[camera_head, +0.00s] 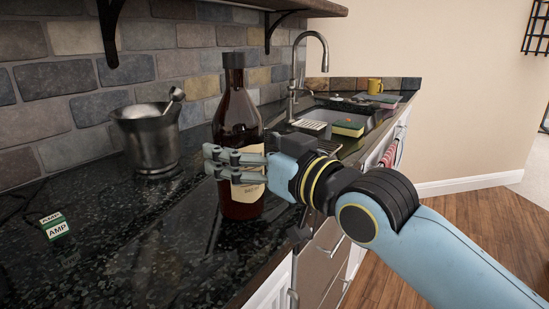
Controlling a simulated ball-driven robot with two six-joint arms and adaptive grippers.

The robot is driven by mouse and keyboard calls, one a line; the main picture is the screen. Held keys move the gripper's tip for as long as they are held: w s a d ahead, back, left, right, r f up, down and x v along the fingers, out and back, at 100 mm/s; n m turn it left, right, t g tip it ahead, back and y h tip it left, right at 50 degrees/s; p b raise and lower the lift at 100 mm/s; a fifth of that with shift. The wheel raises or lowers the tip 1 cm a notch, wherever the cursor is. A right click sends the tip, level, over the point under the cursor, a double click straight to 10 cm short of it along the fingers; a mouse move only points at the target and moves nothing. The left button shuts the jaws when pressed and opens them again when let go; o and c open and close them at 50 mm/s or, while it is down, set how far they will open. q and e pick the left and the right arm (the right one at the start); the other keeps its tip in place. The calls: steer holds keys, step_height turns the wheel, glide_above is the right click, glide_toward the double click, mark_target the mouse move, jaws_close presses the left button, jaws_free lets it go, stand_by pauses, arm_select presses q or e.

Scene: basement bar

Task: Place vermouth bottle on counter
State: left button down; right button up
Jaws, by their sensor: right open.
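The vermouth bottle (237,115) is dark brown with a black cap and a pale label. It stands upright on the dark speckled counter (130,245). My right gripper (212,161) is open, with its fingers reaching across the front of the bottle at label height. The fingers hide part of the label, and I cannot tell whether they touch the glass. My left gripper is not in view.
A metal mortar with pestle (146,138) stands left of the bottle against the stone backsplash. A small green AMP box (56,226) lies at the left. The front counter is clear.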

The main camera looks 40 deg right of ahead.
steer(key=s+p, duration=0.1)
steer(key=s, duration=0.8)
steer(key=shift+d+p, duration=0.3)
steer(key=shift+d, duration=0.1)
steer(key=shift+s, duration=0.1)
steer(key=s+d+f+m+g+h, duration=0.1)
steer(key=s+d+f+g+h, duration=0.1)
steer(key=f+g, duration=0.25)
steer(key=s+d+f+m+g+h, duration=0.1)
steer(key=s+d+f+g+h, duration=0.15)
steer(key=f, duration=0.35)
steer(key=s+a+f+n+g+y, duration=0.2)
steer(key=s+a+f+g, duration=0.1)
steer(key=s+f+g, duration=0.6)
step_height(320, 180, down, 23)
steer(key=s+d, duration=0.2)
steer(key=s, duration=0.1)
steer(key=s+d+f+g, duration=0.1)
steer(key=s+f, duration=1.6)
steer(key=s, duration=0.1)
steer(key=shift+s+d+m, duration=0.2)
steer(key=shift+m, duration=0.2)
